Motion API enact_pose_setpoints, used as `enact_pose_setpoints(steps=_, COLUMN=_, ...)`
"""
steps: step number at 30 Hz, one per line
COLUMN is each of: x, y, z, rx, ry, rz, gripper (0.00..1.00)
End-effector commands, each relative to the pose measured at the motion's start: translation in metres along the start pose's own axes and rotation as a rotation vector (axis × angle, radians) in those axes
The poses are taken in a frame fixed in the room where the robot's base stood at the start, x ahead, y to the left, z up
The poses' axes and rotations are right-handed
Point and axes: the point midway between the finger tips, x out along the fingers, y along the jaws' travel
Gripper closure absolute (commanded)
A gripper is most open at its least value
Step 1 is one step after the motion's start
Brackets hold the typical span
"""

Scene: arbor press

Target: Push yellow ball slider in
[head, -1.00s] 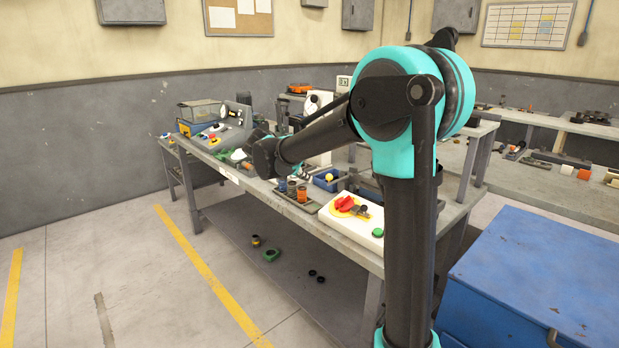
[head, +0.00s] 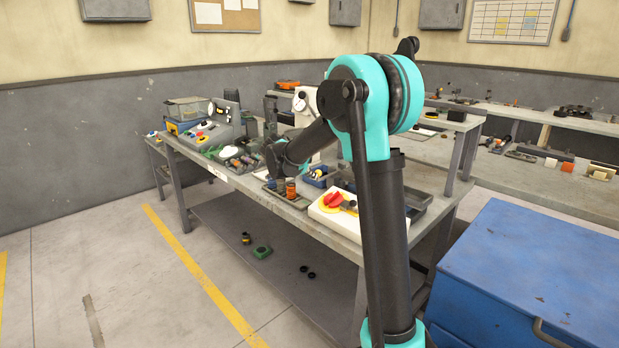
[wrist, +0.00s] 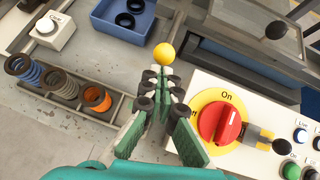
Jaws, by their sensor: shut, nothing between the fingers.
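The yellow ball (wrist: 164,54) shows in the wrist view just beyond the tips of my gripper (wrist: 158,84). My gripper's green fingers with dark joints point up the picture toward the ball. They are closed together with nothing between them. I cannot tell whether the tips touch the ball. The slider behind the ball is mostly hidden. In the head view my arm reaches over the bench, and its dark end covers the fingers and the ball's surroundings.
A white control box with a red rotary switch (wrist: 220,121) stands close right of my fingers. A tray of springs (wrist: 62,88) lies left. A blue bin (wrist: 125,20) with black rings lies beyond. In the head view a blue cabinet (head: 540,270) stands right of the bench.

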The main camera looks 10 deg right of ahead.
Motion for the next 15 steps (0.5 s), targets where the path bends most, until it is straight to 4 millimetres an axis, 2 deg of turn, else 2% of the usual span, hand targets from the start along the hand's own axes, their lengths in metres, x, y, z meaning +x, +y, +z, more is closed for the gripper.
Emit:
enact_pose_setpoints(steps=6, x=0.003, y=-0.001, z=0.003, rx=0.001, ry=0.0, rz=-0.001, gripper=1.0)
enact_pose_setpoints(steps=15, x=0.046, y=-0.013, z=0.038, rx=0.003, ry=0.0, rz=-0.003, gripper=1.0)
